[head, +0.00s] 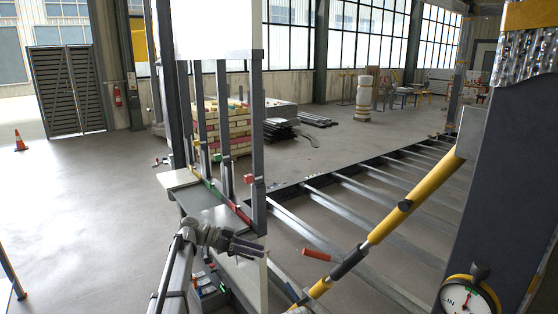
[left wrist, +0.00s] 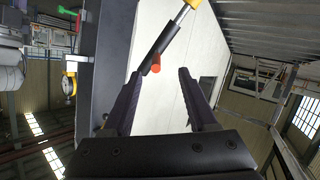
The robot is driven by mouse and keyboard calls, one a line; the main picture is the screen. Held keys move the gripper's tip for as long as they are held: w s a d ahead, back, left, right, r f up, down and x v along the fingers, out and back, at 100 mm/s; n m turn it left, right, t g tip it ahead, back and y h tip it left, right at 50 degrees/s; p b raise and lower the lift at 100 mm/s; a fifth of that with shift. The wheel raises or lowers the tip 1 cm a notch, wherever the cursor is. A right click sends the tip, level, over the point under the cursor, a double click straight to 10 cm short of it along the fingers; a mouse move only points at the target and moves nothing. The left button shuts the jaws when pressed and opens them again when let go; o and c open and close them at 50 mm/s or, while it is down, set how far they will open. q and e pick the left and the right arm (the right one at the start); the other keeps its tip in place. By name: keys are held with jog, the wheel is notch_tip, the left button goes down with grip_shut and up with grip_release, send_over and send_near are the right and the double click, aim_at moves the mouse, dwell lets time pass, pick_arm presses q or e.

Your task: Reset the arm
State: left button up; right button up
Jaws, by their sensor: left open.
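My left arm comes in from the bottom left of the head view. Its left gripper (head: 262,249) points right, in front of the grey bench and uprights. In the left wrist view the two dark fingers of the left gripper (left wrist: 160,73) stand wide apart with nothing held between them. A red-orange cylinder (head: 316,254) lies to the right of the gripper in the head view, apart from it. The cylinder (left wrist: 156,64) shows beyond the fingertips in the left wrist view. My right gripper is not seen.
A yellow and black diagonal strut (head: 408,205) crosses right of the gripper. A dark panel (head: 500,180) and a dial gauge (head: 468,296) stand at the right. The grey bench (head: 222,216) is close behind the gripper. Open floor (head: 80,220) lies left.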

pick_arm(q)
jog(key=s+d+f+n+g+y, duration=0.1)
jog(key=s+d+f+n+y, duration=0.25)
jog(key=s+f, duration=0.45)
jog(key=s+d+f+n+g+y, duration=0.1)
jog(key=s+d+f+n+y, duration=0.2)
jog(key=s, duration=0.8)
jog(key=s+a+f+n+t+y, duration=0.1)
jog(key=s+a+f+n+y, duration=0.1)
jog(key=s, duration=0.5)
jog(key=s+a+f+n+t+y, duration=0.1)
jog(key=s+a+f+n+y, duration=0.1)
jog(key=s+a+y, duration=0.2)
jog(key=s+y, duration=0.3)
jog(key=shift+s, duration=0.2)
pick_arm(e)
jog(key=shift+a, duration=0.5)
pick_arm(q)
jog(key=shift+n, duration=0.25)
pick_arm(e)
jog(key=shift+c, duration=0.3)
